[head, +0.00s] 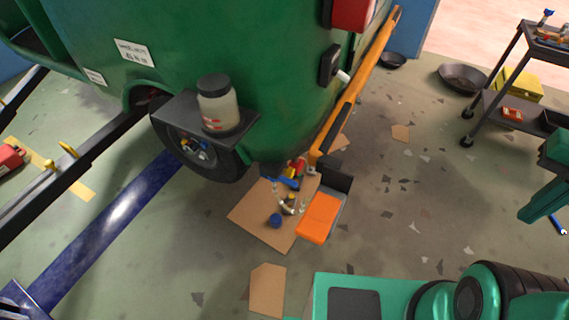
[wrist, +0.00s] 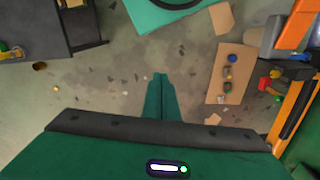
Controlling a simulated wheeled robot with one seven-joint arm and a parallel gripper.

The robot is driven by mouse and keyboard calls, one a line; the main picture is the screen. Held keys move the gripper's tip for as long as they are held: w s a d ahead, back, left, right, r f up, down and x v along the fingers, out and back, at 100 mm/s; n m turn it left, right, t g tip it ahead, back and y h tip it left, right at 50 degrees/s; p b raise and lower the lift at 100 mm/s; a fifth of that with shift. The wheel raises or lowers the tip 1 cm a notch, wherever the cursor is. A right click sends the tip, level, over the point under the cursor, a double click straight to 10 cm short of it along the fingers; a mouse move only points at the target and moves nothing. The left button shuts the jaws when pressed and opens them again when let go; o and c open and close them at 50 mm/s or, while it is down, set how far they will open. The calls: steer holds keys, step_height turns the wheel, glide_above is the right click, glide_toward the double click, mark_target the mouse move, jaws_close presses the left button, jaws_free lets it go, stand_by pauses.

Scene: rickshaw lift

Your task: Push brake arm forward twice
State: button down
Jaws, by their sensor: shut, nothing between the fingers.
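No part is clearly recognisable as the brake arm. A long orange bar (head: 352,95) slopes beside the green rickshaw (head: 270,60) in the head view, and shows at the right of the wrist view (wrist: 297,100). An orange block (head: 319,217) on a dark foot is at its lower end. My gripper (wrist: 160,77) has its green fingers together, with nothing between them, over bare floor in the wrist view. It is apart from the bar. In the head view my gripper (head: 526,214) is at the right edge, partly cut off.
Cardboard (head: 245,218) with small parts lies by the orange block. A black cart (head: 515,75) stands at upper right, with dark pans (head: 462,78) nearby. A jar (head: 217,105) sits on a ledge above the wheel (head: 197,152). Floor between cart and bar is mostly clear.

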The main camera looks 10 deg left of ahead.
steer(key=shift+w+d, duration=0.2)
steer(key=shift+d, duration=0.1)
steer(key=w+a+f+n+y, duration=0.2)
steer(key=w+a+f+n, duration=0.15)
steer(key=w+f, duration=0.55)
steer(key=w+a+f+n+y, duration=0.2)
steer(key=w+a+f, duration=0.3)
steer(key=w, duration=0.6)
steer(key=w+a+f+m+t+y, duration=0.1)
steer(key=w+a+f+y, duration=0.3)
steer(key=a+f, duration=0.5)
steer(key=w+a+f+m+t+y, duration=0.2)
steer(key=w+a+f+t+y, duration=0.2)
steer(key=a+f, duration=0.5)
step_height(320, 180, down, 6)
steer(key=shift+w+r+y, duration=0.15)
steer(key=shift+w+y, duration=0.65)
steer(key=shift+w, duration=0.45)
steer(key=shift+a, duration=0.2)
